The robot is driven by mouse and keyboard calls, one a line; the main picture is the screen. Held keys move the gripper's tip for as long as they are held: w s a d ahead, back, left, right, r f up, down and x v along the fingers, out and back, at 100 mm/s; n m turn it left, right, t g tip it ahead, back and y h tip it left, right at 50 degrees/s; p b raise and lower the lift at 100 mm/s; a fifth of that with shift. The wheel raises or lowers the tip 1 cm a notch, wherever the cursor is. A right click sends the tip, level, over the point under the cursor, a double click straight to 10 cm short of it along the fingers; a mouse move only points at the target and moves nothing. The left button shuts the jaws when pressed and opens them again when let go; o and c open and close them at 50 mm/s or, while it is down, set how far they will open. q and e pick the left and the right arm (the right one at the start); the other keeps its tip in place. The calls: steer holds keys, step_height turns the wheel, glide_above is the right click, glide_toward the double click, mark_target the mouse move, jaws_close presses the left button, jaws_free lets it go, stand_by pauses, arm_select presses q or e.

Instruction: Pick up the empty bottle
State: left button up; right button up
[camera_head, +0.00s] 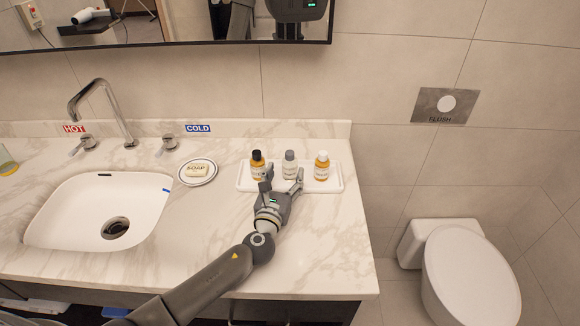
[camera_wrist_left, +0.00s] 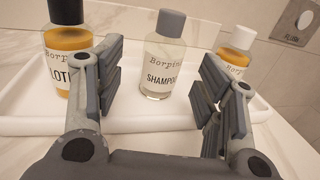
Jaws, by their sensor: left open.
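The empty bottle (camera_head: 290,160) has a grey cap and clear body and stands upright in the middle of a white tray (camera_head: 331,187). In the left wrist view the bottle (camera_wrist_left: 162,60) reads "SHAMPOO" and sits between and beyond my open fingers, apart from them. My left gripper (camera_head: 281,183) is open and empty at the tray's front edge; in the left wrist view its fingers (camera_wrist_left: 160,90) show on both sides. A black-capped amber bottle (camera_head: 257,160) stands left, partly hidden by a finger. A white-capped amber bottle (camera_head: 322,167) stands right. My right gripper is not in view.
A soap dish (camera_head: 197,181) with soap lies left of the tray. The sink (camera_head: 97,205) and its faucet (camera_head: 103,107) are further left. The wall and mirror (camera_head: 180,25) rise behind. The counter's right edge is near the tray; a toilet (camera_head: 465,275) stands beyond.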

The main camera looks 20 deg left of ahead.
mark_target(288, 170)
arm_select(q)
steer(key=w, duration=0.5)
steer(key=shift+r, duration=0.1)
steer(key=shift+s, duration=0.1)
steer(key=c, duration=0.9)
